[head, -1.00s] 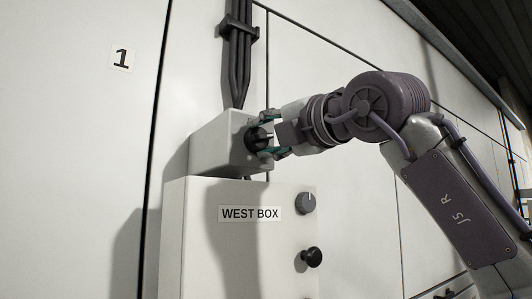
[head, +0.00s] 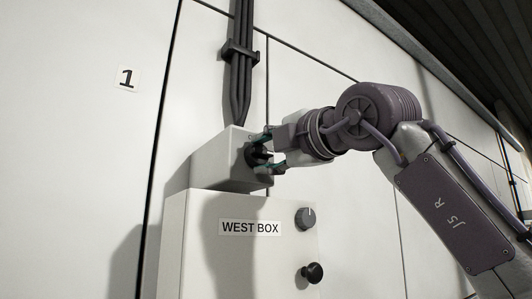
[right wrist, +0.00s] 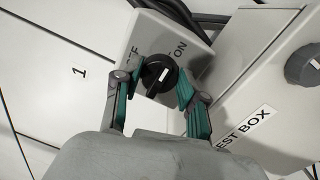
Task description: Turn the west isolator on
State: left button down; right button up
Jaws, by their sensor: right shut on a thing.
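The west isolator is a small grey box (head: 219,157) on top of the west box, with a black rotary knob (head: 252,155) on its right-hand face. In the right wrist view the knob (right wrist: 153,84) carries a white mark slanting up and right, roughly toward the ON label (right wrist: 180,49). The OFF label is partly hidden by a finger. My right gripper (head: 264,154) is shut on the knob, with a teal-padded finger on each side of it. My left gripper is out of view.
The west box (head: 230,265) stands below, with a grey dial (head: 306,218) and a black push knob (head: 312,272) on its front. Black cables (head: 240,75) run up the pale wall panels from behind the isolator. A sign with 1 (head: 127,78) is at left.

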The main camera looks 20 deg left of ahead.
jog(key=o, duration=1.1)
jog(key=shift+o, duration=0.2)
jog(key=shift+d, duration=0.1)
jog(key=v, duration=1.2)
jog(key=shift+f, duration=0.1)
